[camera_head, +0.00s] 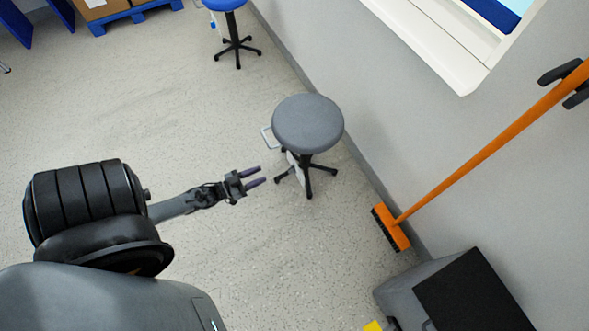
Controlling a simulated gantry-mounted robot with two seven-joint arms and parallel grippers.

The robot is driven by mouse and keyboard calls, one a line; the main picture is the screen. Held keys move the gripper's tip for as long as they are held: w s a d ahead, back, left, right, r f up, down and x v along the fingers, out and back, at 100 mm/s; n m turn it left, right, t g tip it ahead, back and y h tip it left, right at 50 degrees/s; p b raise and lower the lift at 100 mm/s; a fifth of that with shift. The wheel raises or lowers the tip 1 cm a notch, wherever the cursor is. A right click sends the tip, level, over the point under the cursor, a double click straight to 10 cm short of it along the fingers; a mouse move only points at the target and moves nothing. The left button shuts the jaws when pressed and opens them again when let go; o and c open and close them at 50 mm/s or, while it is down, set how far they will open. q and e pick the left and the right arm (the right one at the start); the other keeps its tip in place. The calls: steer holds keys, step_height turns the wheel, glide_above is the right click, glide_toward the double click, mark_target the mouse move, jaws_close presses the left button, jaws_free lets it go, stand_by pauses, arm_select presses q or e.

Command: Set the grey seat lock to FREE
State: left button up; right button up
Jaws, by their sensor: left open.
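A stool with a round grey seat (308,123) and a black star base stands on the floor near the wall, right of the picture's middle. A light grey handle-like loop (267,139) sticks out to the left from under the seat. A pale part (294,160) shows just below the seat. I cannot read any FREE mark or lock position at this size. My left gripper (262,175) is open and empty, its two fingers pointing right toward the stool's base. In the picture it is below and left of the seat, apart from the loop. My right gripper is not in view.
A blue stool (224,4) stands farther back. Boxes (98,8) sit on a blue pallet (140,12) at the top left. An orange broom (480,155) leans on the right wall. A grey and black box (465,295) is at the bottom right. The floor left of the stool is clear.

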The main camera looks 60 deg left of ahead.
arm_select(q)
steer(key=b, duration=0.4)
glide_toward(291, 170)
steer(key=s+a+r, duration=0.1)
steer(key=s+r, duration=0.2)
step_height(291, 170, down, 3)
steer(key=b, duration=0.3)
steer(key=w+d+b, duration=0.1)
steer(key=w+b, duration=0.2)
steer(key=w, duration=0.7)
steer(key=shift+w+b, duration=0.3)
steer(key=shift+w, duration=0.05)
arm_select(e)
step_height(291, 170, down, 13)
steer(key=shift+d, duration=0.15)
arm_select(q)
steer(key=shift+f, duration=0.15)
jaws_close()
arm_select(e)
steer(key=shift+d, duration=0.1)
